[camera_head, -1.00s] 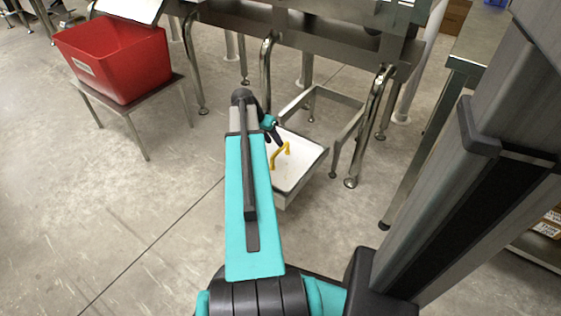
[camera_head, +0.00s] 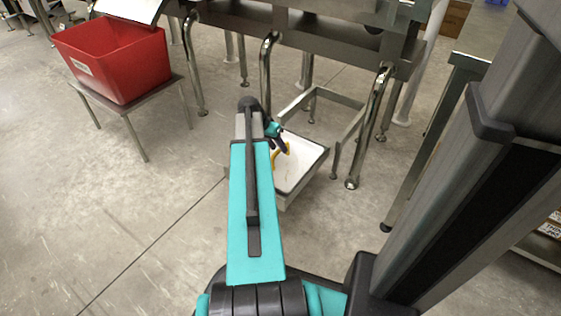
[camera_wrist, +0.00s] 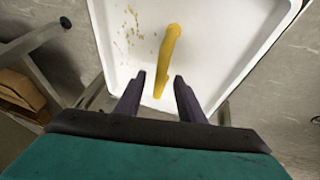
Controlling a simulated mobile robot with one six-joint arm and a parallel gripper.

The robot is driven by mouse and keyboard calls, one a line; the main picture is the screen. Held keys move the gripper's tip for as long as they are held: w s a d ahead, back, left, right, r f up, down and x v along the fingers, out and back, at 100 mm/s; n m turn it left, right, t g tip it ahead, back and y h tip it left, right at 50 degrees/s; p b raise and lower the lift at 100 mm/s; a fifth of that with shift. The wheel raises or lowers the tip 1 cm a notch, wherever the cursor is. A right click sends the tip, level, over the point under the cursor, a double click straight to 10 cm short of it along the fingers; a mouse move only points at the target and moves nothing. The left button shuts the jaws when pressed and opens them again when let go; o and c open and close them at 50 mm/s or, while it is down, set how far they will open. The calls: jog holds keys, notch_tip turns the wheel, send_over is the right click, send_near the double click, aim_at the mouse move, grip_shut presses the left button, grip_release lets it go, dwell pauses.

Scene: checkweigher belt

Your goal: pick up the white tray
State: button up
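The white tray (camera_head: 312,157) sits low under the steel conveyor frame, partly hidden behind my arm in the head view. It has a yellow handle (camera_head: 284,146) standing up from it. In the wrist view the tray (camera_wrist: 215,40) fills the upper middle, with brownish crumbs on its left part. The yellow handle (camera_wrist: 169,55) runs up between my fingers in the picture. My gripper (camera_wrist: 159,82) is open, with one dark finger on each side of the handle's near end. I cannot tell whether either finger touches it.
A red bin (camera_head: 115,60) stands on a small steel table at the left. Chrome legs (camera_head: 371,125) of the conveyor frame stand close to the tray. The concrete floor (camera_head: 120,210) at the front left is clear.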

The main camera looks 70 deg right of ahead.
aim_at(280, 155)
jog(key=shift+b+x, duration=0.85)
jog(key=shift+x, duration=1)
grip_shut()
